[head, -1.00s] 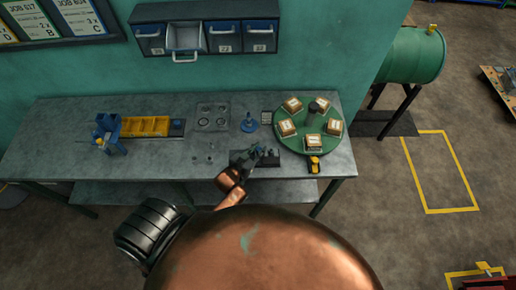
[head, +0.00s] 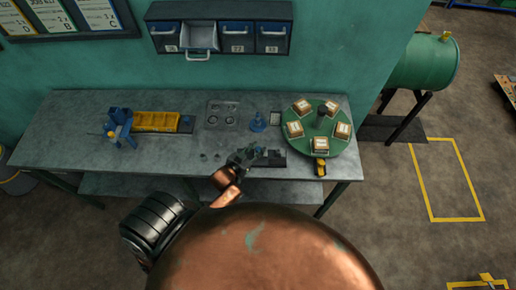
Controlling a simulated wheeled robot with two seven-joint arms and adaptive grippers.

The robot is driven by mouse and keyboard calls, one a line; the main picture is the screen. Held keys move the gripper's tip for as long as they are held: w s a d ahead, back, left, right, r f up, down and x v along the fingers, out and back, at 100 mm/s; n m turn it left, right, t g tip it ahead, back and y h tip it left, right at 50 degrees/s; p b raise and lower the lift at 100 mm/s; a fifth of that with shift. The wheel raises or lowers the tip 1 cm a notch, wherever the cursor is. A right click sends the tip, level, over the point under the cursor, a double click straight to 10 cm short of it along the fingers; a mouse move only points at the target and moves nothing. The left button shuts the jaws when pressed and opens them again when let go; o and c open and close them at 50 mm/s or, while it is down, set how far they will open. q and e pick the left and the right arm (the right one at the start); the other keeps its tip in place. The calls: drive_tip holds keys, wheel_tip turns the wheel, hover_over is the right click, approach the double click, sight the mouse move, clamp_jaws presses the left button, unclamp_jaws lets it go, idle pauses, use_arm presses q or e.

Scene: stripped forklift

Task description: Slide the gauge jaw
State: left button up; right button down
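A small dark fixture (head: 274,160) lies near the front edge of the grey workbench, left of the green turntable. It may be the gauge; its jaw is too small to make out. My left gripper (head: 252,154) is at the left end of this fixture, over or against it, and hides part of it. Whether it touches is not clear. Its fingers are dark and small, so I cannot tell if they are open or shut. My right gripper is not in view.
The green turntable (head: 316,145) carries several boxes at the right of the bench (head: 70,145). A blue stand (head: 258,123), a plate with round recesses (head: 222,115), a yellow bin row (head: 157,122) and a blue vise-like device (head: 120,127) stand behind or left. One wall drawer (head: 199,38) is open.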

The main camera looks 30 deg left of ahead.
use_arm(q)
drive_tip(key=shift+w, duration=0.1)
drive_tip(key=shift+d, duration=0.1)
drive_tip(key=v, duration=1.2)
idle(0.5)
